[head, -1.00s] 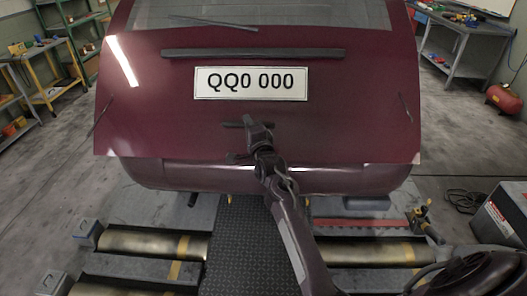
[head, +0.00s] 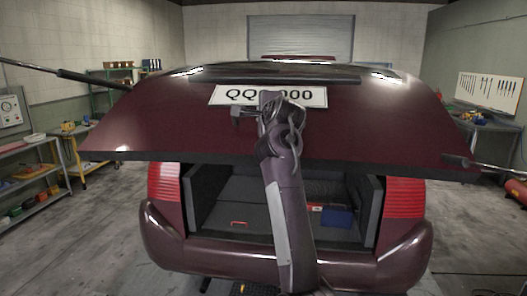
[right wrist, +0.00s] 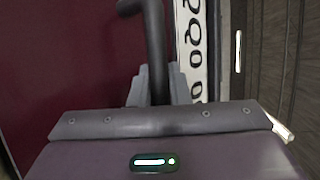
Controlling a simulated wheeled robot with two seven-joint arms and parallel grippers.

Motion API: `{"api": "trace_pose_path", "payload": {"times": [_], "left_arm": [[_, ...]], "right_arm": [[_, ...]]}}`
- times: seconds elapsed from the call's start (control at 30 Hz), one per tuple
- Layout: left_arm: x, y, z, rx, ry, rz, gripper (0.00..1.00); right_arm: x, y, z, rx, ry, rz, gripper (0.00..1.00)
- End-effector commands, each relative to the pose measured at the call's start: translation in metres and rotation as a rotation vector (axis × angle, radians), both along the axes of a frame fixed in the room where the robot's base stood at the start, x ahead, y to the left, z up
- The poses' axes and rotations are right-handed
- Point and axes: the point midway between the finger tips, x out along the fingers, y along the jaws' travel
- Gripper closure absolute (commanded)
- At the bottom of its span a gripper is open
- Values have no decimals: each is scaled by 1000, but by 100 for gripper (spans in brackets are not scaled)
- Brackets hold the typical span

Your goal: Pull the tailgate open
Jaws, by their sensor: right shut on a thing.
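The dark red tailgate (head: 160,120) is raised and tilted, its lower edge well above the bumper (head: 280,255). The open boot (head: 265,205) shows below it. My right gripper (head: 262,108) is at the tailgate's outer face, just below the number plate (head: 230,95), and partly covers the plate. In the right wrist view, a dark bent handle (right wrist: 155,45) stands between the fingers of my right gripper (right wrist: 155,82), which is shut on it. The plate (right wrist: 191,50) shows beside it. My left gripper is not in view.
In the boot lie a blue box (head: 337,217) and a small red item (head: 239,224). Thin rods stick out past the tailgate at left (head: 85,77) and right (head: 490,165). Shelves (head: 30,180) stand left, a workbench (head: 490,135) right.

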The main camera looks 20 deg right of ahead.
Motion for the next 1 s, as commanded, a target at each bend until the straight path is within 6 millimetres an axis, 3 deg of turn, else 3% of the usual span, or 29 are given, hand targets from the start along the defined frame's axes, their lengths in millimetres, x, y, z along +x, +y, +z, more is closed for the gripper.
{"api": "trace_pose_path", "payload": {"times": [0.03,0.2,0.5,0.73,1.0], "left_arm": [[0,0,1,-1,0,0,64],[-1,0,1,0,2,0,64],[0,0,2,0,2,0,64],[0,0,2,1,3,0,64],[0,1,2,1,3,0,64]], "right_arm": [[0,0,20,-2,-5,1,100],[3,0,69,-2,-4,2,100],[8,-2,131,-2,-2,2,100],[11,-4,156,-2,-2,2,100],[13,-4,164,-3,0,2,100]]}}
